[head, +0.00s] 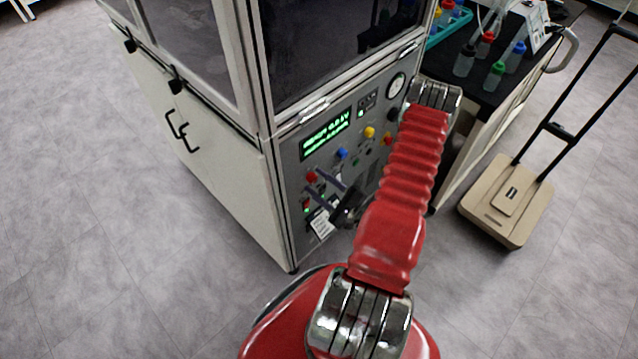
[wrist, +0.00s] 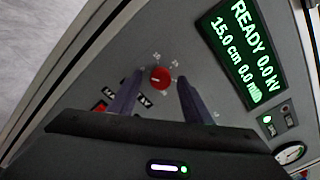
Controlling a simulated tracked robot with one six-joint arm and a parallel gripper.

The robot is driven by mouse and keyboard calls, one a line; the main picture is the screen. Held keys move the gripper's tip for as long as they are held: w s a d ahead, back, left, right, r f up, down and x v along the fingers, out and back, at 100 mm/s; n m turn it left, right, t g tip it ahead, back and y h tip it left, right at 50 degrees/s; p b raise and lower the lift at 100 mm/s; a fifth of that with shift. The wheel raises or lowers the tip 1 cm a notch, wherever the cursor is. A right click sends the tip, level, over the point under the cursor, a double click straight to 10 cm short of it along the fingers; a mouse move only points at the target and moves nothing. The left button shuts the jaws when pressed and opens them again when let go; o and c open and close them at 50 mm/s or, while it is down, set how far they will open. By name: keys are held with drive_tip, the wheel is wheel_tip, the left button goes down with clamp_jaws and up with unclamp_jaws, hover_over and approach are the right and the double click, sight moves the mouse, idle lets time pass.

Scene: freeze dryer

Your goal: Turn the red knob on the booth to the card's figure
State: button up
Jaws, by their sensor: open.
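The red knob (head: 311,176) is on the grey control panel of the booth (head: 345,150), left of a blue button. In the wrist view the fingers (wrist: 160,82) stand either side of the knob with a gap on each side. A white card (head: 320,223) is low on the panel, its writing too small to read.
A green display (wrist: 240,52) reads READY 0.0 kV and 15.0 cm. Blue (head: 341,153) and yellow (head: 369,132) buttons and a round gauge (head: 397,84) are on the panel. A bench with bottles (head: 495,75) and a beige cart (head: 507,200) stand to the right.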

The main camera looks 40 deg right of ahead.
drive_tip(key=c, duration=1.1)
drive_tip(key=shift+o, duration=0.2)
